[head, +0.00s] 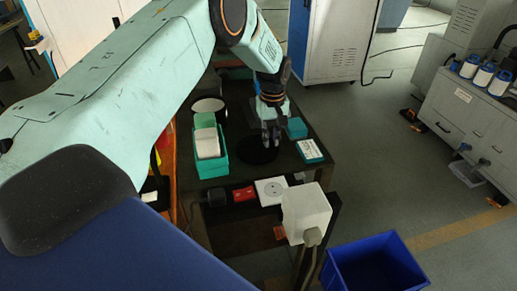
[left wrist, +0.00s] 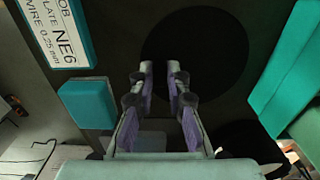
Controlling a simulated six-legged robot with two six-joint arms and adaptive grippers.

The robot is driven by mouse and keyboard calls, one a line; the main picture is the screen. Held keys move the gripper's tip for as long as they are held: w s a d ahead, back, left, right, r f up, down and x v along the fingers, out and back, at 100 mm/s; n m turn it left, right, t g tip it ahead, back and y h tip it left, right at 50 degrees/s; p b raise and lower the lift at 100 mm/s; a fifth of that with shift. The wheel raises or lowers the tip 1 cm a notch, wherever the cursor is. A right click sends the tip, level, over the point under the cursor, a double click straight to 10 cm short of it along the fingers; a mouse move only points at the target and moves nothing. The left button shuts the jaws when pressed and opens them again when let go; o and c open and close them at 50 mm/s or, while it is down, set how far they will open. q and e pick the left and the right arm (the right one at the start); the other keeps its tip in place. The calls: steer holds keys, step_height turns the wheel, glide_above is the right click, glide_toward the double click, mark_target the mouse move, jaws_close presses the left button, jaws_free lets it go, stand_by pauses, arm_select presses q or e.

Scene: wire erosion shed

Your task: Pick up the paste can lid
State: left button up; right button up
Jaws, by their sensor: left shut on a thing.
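My left gripper (head: 270,140) reaches down over the dark bench top. It also shows in the left wrist view (left wrist: 160,72), its two fingers close together with a narrow dark gap. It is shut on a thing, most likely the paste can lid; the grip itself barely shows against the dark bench. A flat black disc (head: 257,152) is at the fingertips, and they overlap its side in the left wrist view (left wrist: 215,50). I cannot tell whether this disc is the lid or a pad below it. My right gripper is not in view.
A teal tray (head: 222,171) stands left of the gripper, with a pale round thing (head: 209,105) behind it. A teal block (head: 296,127) and a labelled teal box (head: 309,151) stand close on the right. A blue bin (head: 348,246) is on the floor.

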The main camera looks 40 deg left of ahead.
arm_select(q)
jaws_close()
